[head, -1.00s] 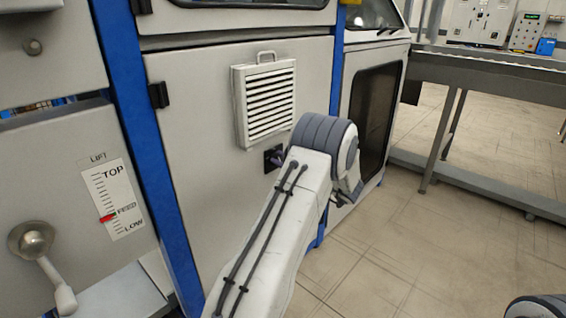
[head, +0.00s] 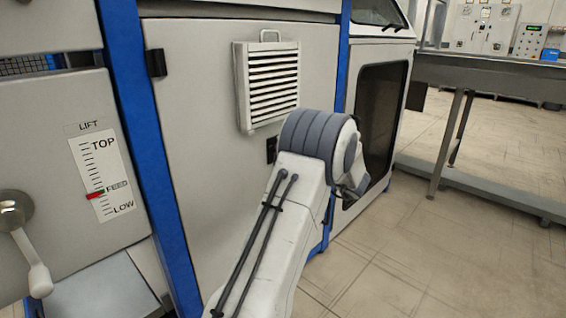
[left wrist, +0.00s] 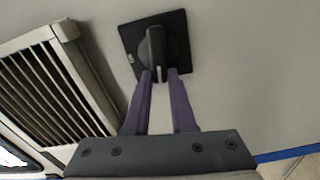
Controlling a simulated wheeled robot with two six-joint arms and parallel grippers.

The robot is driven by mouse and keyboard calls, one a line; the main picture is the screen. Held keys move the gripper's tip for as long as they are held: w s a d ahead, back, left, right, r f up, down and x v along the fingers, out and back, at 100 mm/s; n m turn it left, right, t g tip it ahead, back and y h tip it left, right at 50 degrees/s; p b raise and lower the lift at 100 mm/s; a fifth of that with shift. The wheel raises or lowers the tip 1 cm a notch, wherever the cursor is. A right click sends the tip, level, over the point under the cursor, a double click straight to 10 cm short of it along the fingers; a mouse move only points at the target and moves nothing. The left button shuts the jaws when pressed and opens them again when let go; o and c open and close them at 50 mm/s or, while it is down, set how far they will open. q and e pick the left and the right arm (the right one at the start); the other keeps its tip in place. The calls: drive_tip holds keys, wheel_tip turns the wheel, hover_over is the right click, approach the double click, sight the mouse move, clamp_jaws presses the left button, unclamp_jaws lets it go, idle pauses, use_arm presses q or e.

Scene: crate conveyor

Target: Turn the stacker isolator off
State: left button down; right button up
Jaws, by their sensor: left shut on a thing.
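The isolator is a black rotary knob (left wrist: 154,48) on a square black plate (left wrist: 180,24) in the left wrist view. The knob's grip lies roughly up and down there, with a pale mark at its lower end. My left gripper (left wrist: 160,73) has its two purple fingers at the lower part of the knob, one each side, shut on it. In the head view only a dark sliver of the plate (head: 271,150) shows on the cabinet panel below the vent; my left arm hides the knob and the fingers. My right gripper is in neither view.
A louvred vent (head: 272,85) with a handle sits right above the plate; it also shows close beside the fingers in the left wrist view (left wrist: 50,75). A lift lever (head: 30,250) and scale (head: 105,175) are at the left. Open floor (head: 420,260) lies at the right.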

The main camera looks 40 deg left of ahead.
use_arm(q)
drive_tip(key=shift+f+n+b, duration=0.25)
drive_tip(key=shift+n+b, duration=0.5)
drive_tip(key=shift+n, duration=0.05)
drive_tip(key=c, duration=0.7)
unclamp_jaws()
drive_tip(key=shift+c, duration=0.2)
drive_tip(key=d+p, duration=0.3)
drive_tip(key=d, duration=0.7)
drive_tip(key=shift+s+d, duration=0.2)
drive_tip(key=shift+s, duration=0.25)
